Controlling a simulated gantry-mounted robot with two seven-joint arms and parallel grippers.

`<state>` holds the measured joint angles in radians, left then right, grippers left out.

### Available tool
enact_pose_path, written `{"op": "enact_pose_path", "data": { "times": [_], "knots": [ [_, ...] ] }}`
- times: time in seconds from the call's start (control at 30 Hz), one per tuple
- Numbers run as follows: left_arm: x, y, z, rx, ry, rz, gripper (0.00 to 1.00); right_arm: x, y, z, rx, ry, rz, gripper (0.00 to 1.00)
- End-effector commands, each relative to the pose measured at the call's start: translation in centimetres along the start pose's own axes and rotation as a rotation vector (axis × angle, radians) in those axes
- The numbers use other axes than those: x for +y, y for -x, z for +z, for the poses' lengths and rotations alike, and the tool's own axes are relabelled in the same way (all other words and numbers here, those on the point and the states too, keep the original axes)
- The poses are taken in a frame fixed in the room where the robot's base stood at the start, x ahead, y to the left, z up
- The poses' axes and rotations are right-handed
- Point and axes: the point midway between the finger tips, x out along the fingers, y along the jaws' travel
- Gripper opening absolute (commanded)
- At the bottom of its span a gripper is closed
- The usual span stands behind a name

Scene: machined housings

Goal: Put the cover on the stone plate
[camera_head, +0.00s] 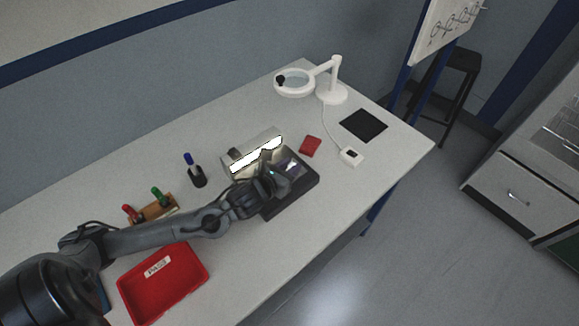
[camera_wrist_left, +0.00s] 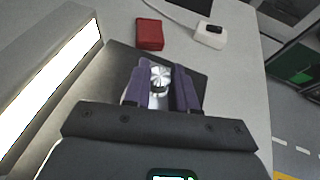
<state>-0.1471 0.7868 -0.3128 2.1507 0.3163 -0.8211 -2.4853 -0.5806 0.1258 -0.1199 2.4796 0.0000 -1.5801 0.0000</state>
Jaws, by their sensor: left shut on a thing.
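The dark stone plate (camera_head: 308,182) lies on the table in front of the lamp box. It also shows in the left wrist view (camera_wrist_left: 120,62), under and around the fingers. My left gripper (camera_head: 284,178) is over the plate. In the left wrist view its purple fingers (camera_wrist_left: 160,88) are shut on a small, round, ribbed silver part (camera_wrist_left: 159,74), which I take to be the cover. The head view mostly hides this part behind the gripper. I cannot tell whether it touches the plate. My right gripper is not in view.
A lit silver lamp box (camera_head: 240,150) stands close behind the plate. A red block (camera_head: 311,146), a white device (camera_head: 351,156), a magnifier lamp (camera_head: 334,94) and a black mat (camera_head: 363,125) lie beyond. A red tray (camera_head: 165,285), a pen holder (camera_head: 197,178) and markers are nearer.

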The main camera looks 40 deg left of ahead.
Motion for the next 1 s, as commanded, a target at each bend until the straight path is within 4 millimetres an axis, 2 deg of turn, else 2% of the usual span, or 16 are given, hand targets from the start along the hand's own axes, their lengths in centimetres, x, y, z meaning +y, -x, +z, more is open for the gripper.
{"op": "enact_pose_path", "data": {
  "times": [0.2,0.23,0.4,0.77,1.0],
  "knots": [
    [0.0,-0.2,-0.4,-0.001,0.000,0.000,0.00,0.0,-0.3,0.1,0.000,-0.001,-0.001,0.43],
    [0.0,-0.2,-0.4,0.000,0.000,0.000,0.27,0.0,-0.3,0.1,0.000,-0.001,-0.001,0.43],
    [0.0,-0.1,-0.3,0.000,0.001,0.000,0.51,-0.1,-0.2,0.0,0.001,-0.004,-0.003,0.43],
    [0.0,0.1,0.2,0.000,0.001,0.000,0.51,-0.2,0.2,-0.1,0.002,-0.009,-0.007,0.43],
    [-0.1,3.0,0.0,0.002,-0.001,-0.003,0.51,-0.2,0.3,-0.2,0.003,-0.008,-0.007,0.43]
  ]
}}
